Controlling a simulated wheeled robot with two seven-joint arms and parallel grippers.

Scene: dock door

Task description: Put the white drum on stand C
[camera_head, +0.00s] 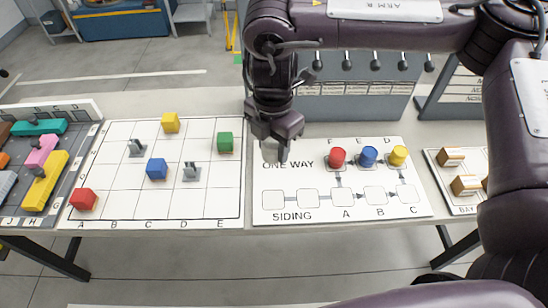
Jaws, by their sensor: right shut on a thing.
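My right gripper (274,150) hangs from above at the left part of the white siding board, next to the words ONE WAY. It is shut on a small pale thing at its fingertips, which I take to be the white drum; the fingers hide most of it. Stand C (407,194) is the empty pale square at the board's right front corner, well to the right of the gripper. Stand B (375,196) and stand A (341,197) are also bare. My left gripper is not in view.
A red drum (337,157), a blue drum (368,156) and a yellow drum (399,155) stand in the back row, the yellow one behind stand C. Two more bare squares lie at the front left. A grid board (117,193) with coloured cubes is at left.

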